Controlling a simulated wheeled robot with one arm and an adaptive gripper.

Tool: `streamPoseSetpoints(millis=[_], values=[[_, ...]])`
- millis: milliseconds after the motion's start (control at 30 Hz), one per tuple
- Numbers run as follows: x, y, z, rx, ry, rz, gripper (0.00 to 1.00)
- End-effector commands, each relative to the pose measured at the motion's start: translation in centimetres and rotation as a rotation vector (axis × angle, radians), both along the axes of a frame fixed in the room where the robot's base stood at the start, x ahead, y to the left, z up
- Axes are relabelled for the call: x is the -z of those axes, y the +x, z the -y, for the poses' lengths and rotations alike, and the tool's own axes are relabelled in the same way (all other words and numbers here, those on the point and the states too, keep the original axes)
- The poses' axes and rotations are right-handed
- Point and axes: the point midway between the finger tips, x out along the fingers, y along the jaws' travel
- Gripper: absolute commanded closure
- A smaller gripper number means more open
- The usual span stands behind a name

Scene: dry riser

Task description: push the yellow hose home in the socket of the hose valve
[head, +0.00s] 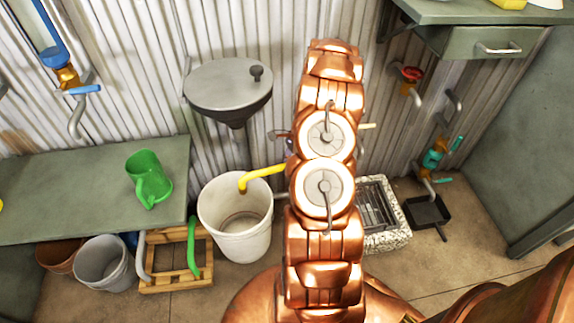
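The yellow hose (263,174) shows as a short bent piece. One end hangs over the white bucket (236,225), and the other runs right and passes out of sight behind my copper arm. My arm stands in the middle of the head view and covers what is behind it. Small dark and blue parts (284,139) show at the arm's left edge, and a pale yellowish tip (367,126) at its right edge. I cannot tell whether these belong to the hose valve. Its socket and my gripper are hidden, so I cannot see whether the hose is seated or gripped.
A grey round basin (228,86) is on the corrugated wall. A green jug (149,180) stands on the left bench (70,203). A red-handled tap (411,76) and a teal valve (436,158) are at right. A stone-edged drain (396,232) and a black pan (428,211) lie on the floor.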

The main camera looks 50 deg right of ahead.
Motion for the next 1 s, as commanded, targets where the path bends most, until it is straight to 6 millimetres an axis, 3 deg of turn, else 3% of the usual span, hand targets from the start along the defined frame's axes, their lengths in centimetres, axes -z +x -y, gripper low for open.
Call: streamPoseSetpoints(millis=[1000], values=[[1.1,0.0,0.0,0.0,0.001,0.0,1.0]])
